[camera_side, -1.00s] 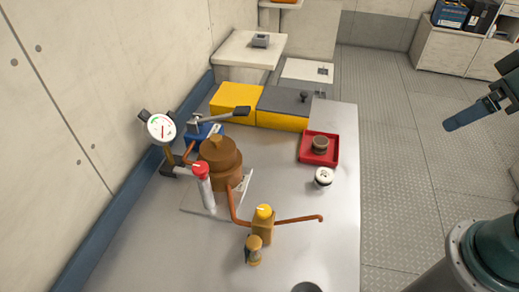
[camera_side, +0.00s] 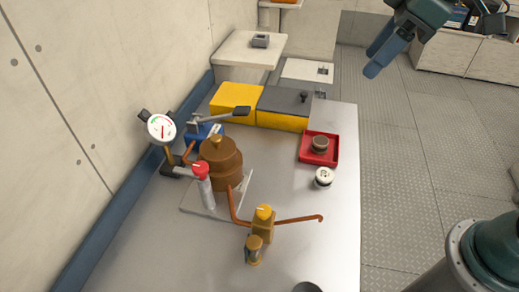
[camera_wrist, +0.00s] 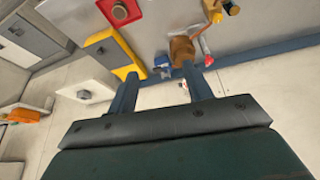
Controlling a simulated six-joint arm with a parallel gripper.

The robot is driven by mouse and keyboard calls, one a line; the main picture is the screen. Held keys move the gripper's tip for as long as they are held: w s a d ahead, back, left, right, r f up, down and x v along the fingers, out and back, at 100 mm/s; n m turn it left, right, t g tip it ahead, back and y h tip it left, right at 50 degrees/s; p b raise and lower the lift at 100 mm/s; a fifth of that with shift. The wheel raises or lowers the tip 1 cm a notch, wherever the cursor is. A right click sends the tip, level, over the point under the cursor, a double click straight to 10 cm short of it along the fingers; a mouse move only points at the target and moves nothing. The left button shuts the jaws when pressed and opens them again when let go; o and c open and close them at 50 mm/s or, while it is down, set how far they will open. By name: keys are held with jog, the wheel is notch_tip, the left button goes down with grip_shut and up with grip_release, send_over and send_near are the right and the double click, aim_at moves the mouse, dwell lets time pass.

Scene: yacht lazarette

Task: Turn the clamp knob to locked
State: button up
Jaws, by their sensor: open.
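A red-capped knob (camera_side: 201,168) with a white mark tops a grey upright cylinder beside the brown vessel. A yellow knob (camera_side: 264,212) with a white mark tops a brass valve body on the copper pipe. I cannot tell which is the clamp knob; no label is readable. My gripper (camera_side: 377,58) is open and empty, high at the upper right of the side view, well apart from both knobs. In the wrist view my gripper (camera_wrist: 158,74) has its fingers spread, with the brown vessel (camera_wrist: 182,48) beyond them.
The brown vessel (camera_side: 220,160), gauge (camera_side: 161,127) and blue-based lever device (camera_side: 205,130) crowd the left of the bench. A yellow box (camera_side: 233,103) stands behind. A red tray (camera_side: 332,156) holds a round brown part. The bench's front left is clear.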

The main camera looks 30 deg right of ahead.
jog(key=w+a+n+g+y, duration=0.1)
jog(key=w+a+n+g, duration=0.1)
jog(key=w+a+n, duration=0.6)
jog(key=n+g, duration=0.2)
send_near(200, 166)
jog(key=d+v, duration=0.1)
jog(key=v, duration=0.5)
jog(key=shift+s+a+f+y, duration=0.1)
jog(key=shift+s+f+y, duration=0.05)
jog(key=shift+f+y, duration=0.2)
jog(key=shift+f, duration=0.15)
jog(key=x, duration=1.3)
jog(key=shift+a+f, duration=0.1)
jog(key=shift+f, duration=0.15)
jog(key=c, duration=1)
